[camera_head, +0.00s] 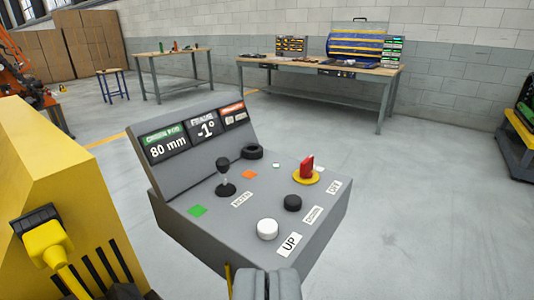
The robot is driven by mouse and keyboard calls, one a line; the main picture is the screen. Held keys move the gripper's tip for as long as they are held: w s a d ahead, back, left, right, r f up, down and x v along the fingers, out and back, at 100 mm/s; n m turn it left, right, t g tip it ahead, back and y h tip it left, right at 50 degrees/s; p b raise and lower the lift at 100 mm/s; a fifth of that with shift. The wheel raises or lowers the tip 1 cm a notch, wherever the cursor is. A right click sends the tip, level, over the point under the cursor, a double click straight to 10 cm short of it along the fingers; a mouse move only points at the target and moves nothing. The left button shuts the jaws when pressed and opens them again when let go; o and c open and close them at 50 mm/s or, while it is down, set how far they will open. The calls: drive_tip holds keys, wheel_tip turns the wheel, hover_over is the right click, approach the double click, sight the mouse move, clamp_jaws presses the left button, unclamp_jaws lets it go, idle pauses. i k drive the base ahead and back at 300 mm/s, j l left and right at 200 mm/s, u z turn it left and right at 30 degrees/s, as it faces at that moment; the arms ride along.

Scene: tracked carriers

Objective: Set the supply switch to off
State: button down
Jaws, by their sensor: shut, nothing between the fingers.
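A red rotary switch (306,168) on a yellow round base sits at the back right of the sloping top of a grey control console (325,222). Its red handle stands up from the base; I cannot tell its exact setting. A white label reading OFF (334,187) lies to the right and in front of it. My gripper (266,283) shows at the bottom edge, its grey fingers shut and empty. It is in front of the console's near edge, well apart from the switch.
The console also carries a white button (267,229), a black button (292,202), a black joystick (225,176) and a screen panel (195,137) at the back left. A yellow machine (70,190) stands close on the left.

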sight(306, 166)
drive_tip(key=u, duration=3.05)
drive_tip(key=z, duration=1.75)
drive_tip(key=k+z, duration=0.5)
drive_tip(key=z, duration=0.15)
drive_tip(key=k+z, duration=0.35)
drive_tip(key=i, duration=0.1)
